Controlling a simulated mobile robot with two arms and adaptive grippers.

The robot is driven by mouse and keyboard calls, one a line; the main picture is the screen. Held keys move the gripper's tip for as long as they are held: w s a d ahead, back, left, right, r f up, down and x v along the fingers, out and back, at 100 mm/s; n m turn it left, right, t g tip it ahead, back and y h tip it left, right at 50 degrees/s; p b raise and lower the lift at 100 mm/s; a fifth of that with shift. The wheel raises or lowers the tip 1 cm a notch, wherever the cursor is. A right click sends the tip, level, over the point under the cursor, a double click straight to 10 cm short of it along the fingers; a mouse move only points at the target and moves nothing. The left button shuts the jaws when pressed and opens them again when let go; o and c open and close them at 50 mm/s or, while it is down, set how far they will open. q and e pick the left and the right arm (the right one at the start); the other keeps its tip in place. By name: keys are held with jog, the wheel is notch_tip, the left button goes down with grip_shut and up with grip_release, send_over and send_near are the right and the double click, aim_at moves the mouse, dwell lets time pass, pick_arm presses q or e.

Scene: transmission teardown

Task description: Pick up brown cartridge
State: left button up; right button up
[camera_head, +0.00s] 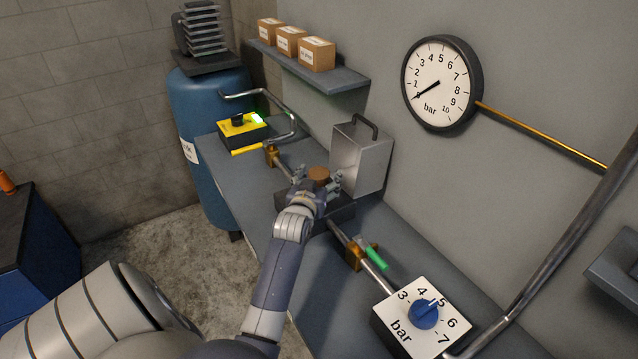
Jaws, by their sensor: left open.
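The brown cartridge (319,174) shows as a short round brown top at the middle of the bench, in front of a grey metal housing with a handle. My left gripper (318,183) is at the cartridge, with its fingers spread on either side of it. The gripper is open. I cannot tell whether the fingers touch the cartridge. The lower part of the cartridge is hidden behind my gripper. My right gripper is not in view.
The grey housing (361,160) stands close behind the cartridge. A pipe with a green-handled valve (376,259) runs along the bench (238,182) to a regulator box with a blue knob (424,313). A yellow switch box (241,125) sits at the far end.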

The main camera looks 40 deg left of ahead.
pick_arm(q)
jog(key=c, duration=1.2)
jog(key=shift+r, duration=0.15)
